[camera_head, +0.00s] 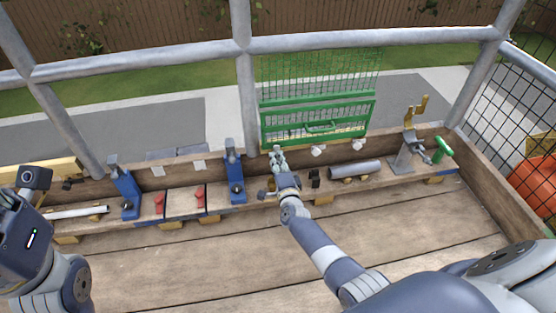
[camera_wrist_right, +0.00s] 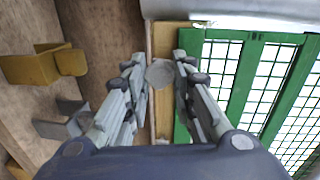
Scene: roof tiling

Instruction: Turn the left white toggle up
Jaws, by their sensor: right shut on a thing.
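My right gripper (camera_head: 277,153) reaches to the low wooden wall below the left end of the green mesh gate (camera_head: 318,118). In the right wrist view its fingers (camera_wrist_right: 160,75) are closed in on both sides of a round, pale grey knob (camera_wrist_right: 160,74), taken to be the left white toggle. The fingers hide this toggle in the head view. Two more white toggles, a middle one (camera_head: 317,151) and a right one (camera_head: 358,145), show on the wall farther right. My left wrist (camera_head: 25,225) is at the left edge; its fingers cannot be made out.
A bench along the wall holds blue clamps (camera_head: 126,190) (camera_head: 235,172), red pieces (camera_head: 159,203) and a grey cylinder (camera_head: 354,169). A stand with a yellow bracket (camera_head: 409,137) is at the right. The plank floor in front is clear.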

